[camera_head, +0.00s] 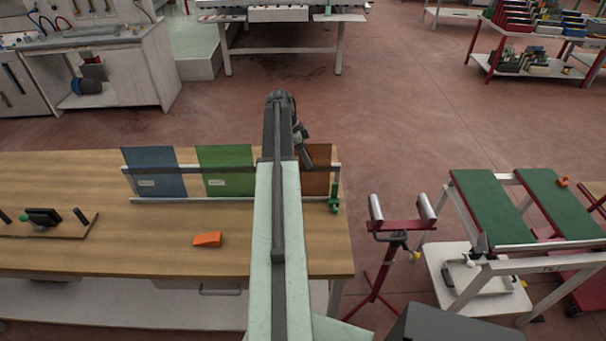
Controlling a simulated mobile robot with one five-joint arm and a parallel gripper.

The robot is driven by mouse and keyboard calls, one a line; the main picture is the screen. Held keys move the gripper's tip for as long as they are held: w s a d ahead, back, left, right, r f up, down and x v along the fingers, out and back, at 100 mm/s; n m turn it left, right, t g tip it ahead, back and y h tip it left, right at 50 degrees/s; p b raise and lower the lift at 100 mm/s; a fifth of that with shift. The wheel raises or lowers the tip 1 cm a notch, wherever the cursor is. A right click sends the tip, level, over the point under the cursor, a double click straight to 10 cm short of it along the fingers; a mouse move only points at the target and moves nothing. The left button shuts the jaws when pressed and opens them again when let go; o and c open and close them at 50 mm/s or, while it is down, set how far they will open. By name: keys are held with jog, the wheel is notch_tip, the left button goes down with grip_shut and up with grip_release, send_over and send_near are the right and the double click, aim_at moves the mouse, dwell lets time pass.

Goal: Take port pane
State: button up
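A rack (235,199) with pale rails stands on the wooden table and holds coloured panes upright. A blue pane (155,172) is at the left, a green pane (225,170) is in the middle, and a red-brown pane (317,172) is at the right, partly hidden behind my arm. The blue and green panes bear small labels, too small to read; I cannot tell by name which is the port pane. My arm reaches forward over the rack between the green and red-brown panes. My gripper (303,148) is a dark shape close to the red-brown pane; its fingers cannot be made out.
An orange wedge (207,239) lies on the wooden table (120,250). A dark fixture (44,217) sits at its left. A small green clamp (334,197) is at the rack's right end. A red roller stand (378,265) and green-topped conveyor (490,205) stand to the right.

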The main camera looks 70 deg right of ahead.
jog(key=shift+f, duration=0.1)
grip_shut()
dwell(1.2)
